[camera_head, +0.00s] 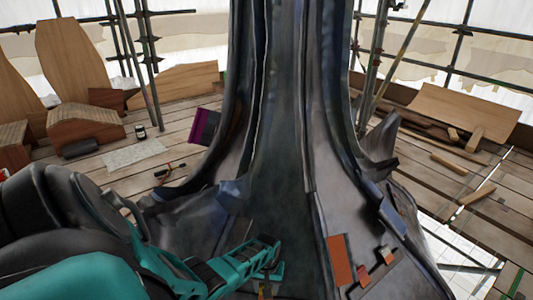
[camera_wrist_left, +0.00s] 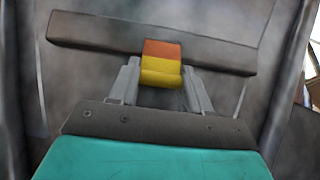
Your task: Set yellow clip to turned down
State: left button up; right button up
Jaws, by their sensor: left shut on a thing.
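The yellow clip (camera_wrist_left: 161,73) shows in the left wrist view as a small block, orange at the top and yellow below. It sits between the two grey fingers of my left gripper (camera_wrist_left: 161,88), which is shut on it. The clip lies against a dark grey bar (camera_wrist_left: 90,33) that crosses the view at a slight tilt. I cannot tell from this angle whether the clip is turned up or down. In the head view my left gripper (camera_head: 272,268) is low in the middle, at the foot of the spire (camera_head: 290,130), and mostly hides the clip. My right gripper is not in view.
Right of my left gripper are an orange plate (camera_head: 339,260) and small red pieces (camera_head: 362,275) on the spire's foot. Plank decking (camera_head: 470,165) surrounds the spire, with scaffold poles behind. Wooden boards (camera_head: 465,107) and a small dark can (camera_head: 141,132) stand on it.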

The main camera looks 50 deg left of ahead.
pick_arm(q)
jog(key=shift+w+a+f+g+h+b, duration=0.25)
jog(key=shift+f+g+h+b, duration=0.1)
jog(key=shift+b, duration=0.4)
jog(key=shift+r, duration=0.2)
jog(key=o, duration=1)
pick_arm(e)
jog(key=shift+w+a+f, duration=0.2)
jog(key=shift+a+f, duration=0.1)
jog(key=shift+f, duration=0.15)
pick_arm(q)
jog(key=shift+o, duration=0.2)
notch_tip(320, 180, up, 13)
jog(key=w+a+p, duration=0.1)
jog(key=p, duration=0.7)
jog(key=shift+w, duration=0.15)
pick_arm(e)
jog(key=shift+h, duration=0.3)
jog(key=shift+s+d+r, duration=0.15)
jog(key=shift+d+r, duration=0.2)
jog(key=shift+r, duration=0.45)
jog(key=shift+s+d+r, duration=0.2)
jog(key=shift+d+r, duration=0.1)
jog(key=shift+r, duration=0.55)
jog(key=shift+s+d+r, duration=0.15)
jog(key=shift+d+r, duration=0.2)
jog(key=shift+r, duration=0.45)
pick_arm(q)
jog(key=shift+f, duration=0.1)
